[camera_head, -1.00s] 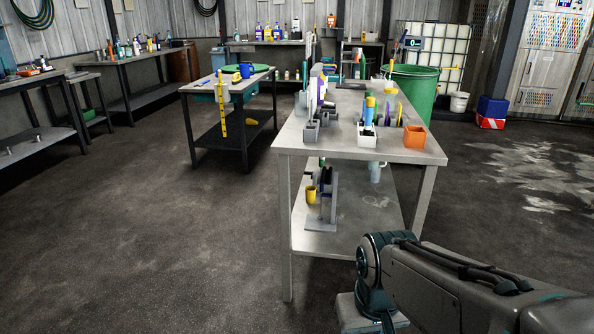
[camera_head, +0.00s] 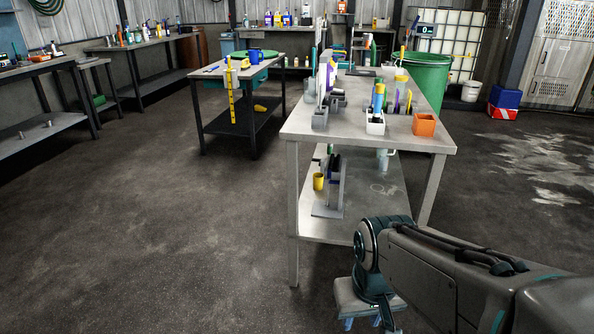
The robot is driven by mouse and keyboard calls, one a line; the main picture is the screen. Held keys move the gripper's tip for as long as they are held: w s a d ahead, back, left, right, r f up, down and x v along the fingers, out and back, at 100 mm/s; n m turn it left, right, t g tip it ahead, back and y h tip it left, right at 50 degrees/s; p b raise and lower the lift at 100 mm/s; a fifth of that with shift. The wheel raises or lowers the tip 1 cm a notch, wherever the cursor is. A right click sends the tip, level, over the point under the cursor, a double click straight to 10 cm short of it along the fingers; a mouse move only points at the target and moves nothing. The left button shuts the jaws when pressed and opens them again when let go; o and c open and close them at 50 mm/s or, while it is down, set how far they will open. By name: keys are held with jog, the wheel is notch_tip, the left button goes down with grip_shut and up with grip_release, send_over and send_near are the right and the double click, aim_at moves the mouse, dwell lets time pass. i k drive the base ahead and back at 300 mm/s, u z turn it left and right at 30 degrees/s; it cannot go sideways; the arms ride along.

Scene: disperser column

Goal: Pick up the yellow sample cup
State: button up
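A small yellow cup (camera_head: 318,182) stands on the lower shelf of the long metal bench, near its left edge, beside a grey upright stand (camera_head: 335,190). Another yellow item (camera_head: 400,77) on the bench top is too small to identify. My gripper (camera_head: 362,323) hangs at the bottom of the view, in front of the bench and well apart from the yellow cup. Two blue finger parts show with a gap between them, but their tips are cut off by the frame edge. No object shows in it.
The metal bench (camera_head: 360,133) carries an orange container (camera_head: 424,124), a white holder (camera_head: 375,125) and several bottles. A dark table (camera_head: 268,68) stands to the left behind it. A green drum (camera_head: 428,75) stands behind right. The floor left of the bench is clear.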

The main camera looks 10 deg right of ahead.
aim_at(318, 182)
jog(key=u, duration=1.35)
jog(key=i, duration=2.85)
jog(key=z, duration=3.55)
jog(key=i, duration=1)
jog(key=z, duration=0.05)
